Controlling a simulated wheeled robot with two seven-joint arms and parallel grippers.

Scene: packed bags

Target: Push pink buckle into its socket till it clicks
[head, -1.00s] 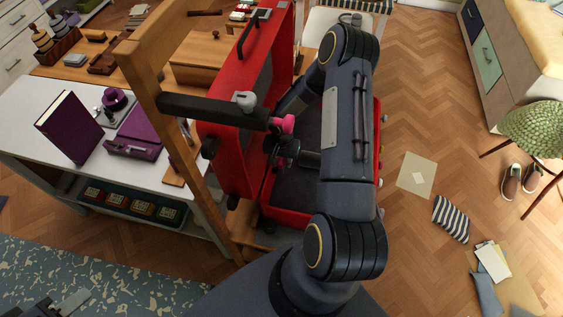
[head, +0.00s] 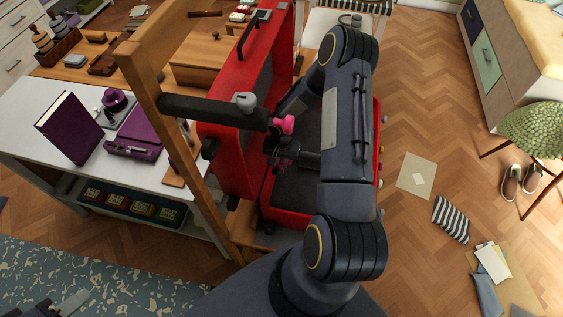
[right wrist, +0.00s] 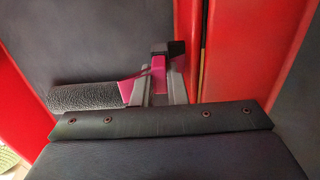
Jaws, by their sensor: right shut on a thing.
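The pink buckle (head: 284,125) is at the end of a thick black strap or bar that runs right from the wooden frame, in front of the open red suitcase. My right gripper (head: 280,150) is at the buckle, its fingers largely dark against the case. In the right wrist view the pink buckle (right wrist: 158,75) shows between the grey fingers of the right gripper (right wrist: 157,92), which is shut on it. I cannot make out the socket or whether the buckle sits in it. My left gripper (head: 60,304) is partly in view at the bottom left, away from the suitcase; its opening is unclear.
The red suitcase (head: 235,150) stands open beside a wooden upright (head: 165,110). A white table (head: 50,115) at left holds a purple book (head: 68,127) and a purple case (head: 135,140). Shoes and a striped cloth (head: 451,219) lie on the floor at right.

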